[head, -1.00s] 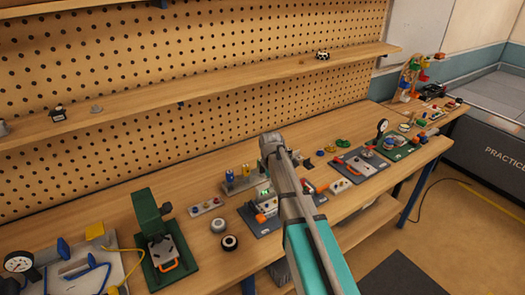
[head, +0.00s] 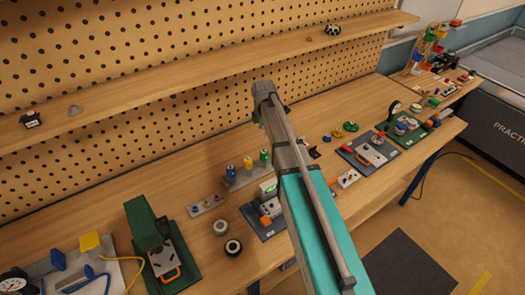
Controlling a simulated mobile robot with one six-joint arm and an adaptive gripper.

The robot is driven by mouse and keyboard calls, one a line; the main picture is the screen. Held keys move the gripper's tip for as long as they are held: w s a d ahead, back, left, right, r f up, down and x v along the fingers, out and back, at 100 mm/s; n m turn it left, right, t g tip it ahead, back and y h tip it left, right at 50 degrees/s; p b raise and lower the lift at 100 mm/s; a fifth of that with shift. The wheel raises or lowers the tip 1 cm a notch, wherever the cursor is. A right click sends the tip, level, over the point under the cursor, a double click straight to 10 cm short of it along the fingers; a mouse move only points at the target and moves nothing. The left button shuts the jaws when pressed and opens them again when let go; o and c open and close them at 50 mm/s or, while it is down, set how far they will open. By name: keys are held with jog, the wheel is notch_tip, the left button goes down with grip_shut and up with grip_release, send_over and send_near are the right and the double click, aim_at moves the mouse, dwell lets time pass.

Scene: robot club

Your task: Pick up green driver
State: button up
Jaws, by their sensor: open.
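The green driver (head: 264,157) stands upright at the right end of a small grey rack (head: 246,178) on the workbench, in the head view. A yellow-handled driver (head: 248,165) and a blue-handled driver (head: 231,173) stand to its left in the same rack. My arm rises from the lower right and passes just right of the green driver. My gripper does not show; the arm's upper end is seen without any fingertips.
A green press (head: 150,240) stands front left, with two round rolls (head: 233,247) near it. A dark fixture plate (head: 262,220) lies before the rack. More fixtures (head: 368,152) fill the bench's right side. A shelf (head: 180,85) runs above along the pegboard.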

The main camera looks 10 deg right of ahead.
aim_at(264, 151)
jog(key=shift+w+d, duration=0.1)
dwell(0.3)
notch_tip(264, 151, down, 8)
jog(key=b, duration=0.8)
jog(key=shift+f+b, duration=0.25)
jog(key=shift+b, duration=0.1)
jog(key=shift+f, duration=0.1)
jog(key=shift+w+d+f+b, duration=0.1)
jog(key=shift+f+b, duration=2.4)
jog(key=shift+b, duration=0.1)
grip_shut()
jog(key=shift+r, duration=0.15)
